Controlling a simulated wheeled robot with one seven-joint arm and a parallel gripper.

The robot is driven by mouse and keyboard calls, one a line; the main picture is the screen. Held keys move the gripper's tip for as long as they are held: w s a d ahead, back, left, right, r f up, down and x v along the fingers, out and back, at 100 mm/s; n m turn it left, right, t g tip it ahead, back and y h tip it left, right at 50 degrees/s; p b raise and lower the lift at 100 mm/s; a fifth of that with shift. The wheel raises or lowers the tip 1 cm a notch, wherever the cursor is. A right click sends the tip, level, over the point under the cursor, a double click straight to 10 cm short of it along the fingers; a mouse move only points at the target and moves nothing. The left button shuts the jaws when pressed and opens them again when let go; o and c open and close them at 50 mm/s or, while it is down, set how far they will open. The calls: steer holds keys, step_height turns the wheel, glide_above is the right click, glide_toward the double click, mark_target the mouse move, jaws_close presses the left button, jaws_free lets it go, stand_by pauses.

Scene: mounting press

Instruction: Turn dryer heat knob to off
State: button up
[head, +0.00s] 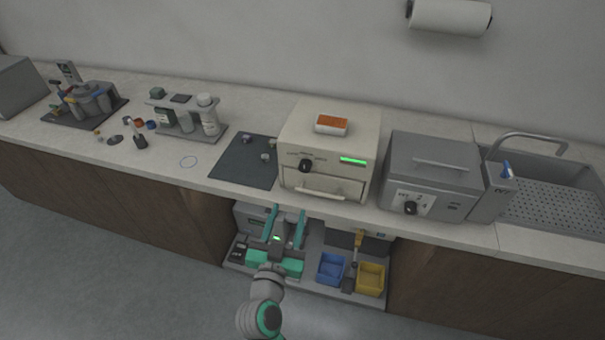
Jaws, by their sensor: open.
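A cream box appliance (328,130) with a green-lit display stands on the counter at centre, apparently the dryer. Its black knob (305,166) is at the left of the front face, with small labels around it that are too small to read. A handle bar (319,190) runs below the knob. A grey box appliance to its right has its own black knob (410,208) on a white label. My gripper (288,211) is open and empty, its teal fingers pointing toward the counter just below the cream box, apart from both knobs. The knob's exact pointer direction is unclear.
An orange-and-white block (332,124) lies on the cream box. A dark mat (240,172) with small pieces lies left of it. The sink (560,195) is at right. A low shelf below holds a blue bin (331,268) and a yellow bin (371,278).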

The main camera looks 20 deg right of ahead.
mark_target(304, 169)
steer(key=shift+m+h, duration=0.7)
steer(key=shift+m, duration=0.1)
steer(key=r+x, duration=0.1)
steer(key=x, duration=0.7)
steer(key=r+x, duration=0.1)
steer(key=x, duration=0.4)
steer(key=shift+s+d+r, duration=0.1)
steer(key=shift+d+r, duration=0.2)
steer(key=shift+r, duration=0.05)
steer(key=c, duration=1.1)
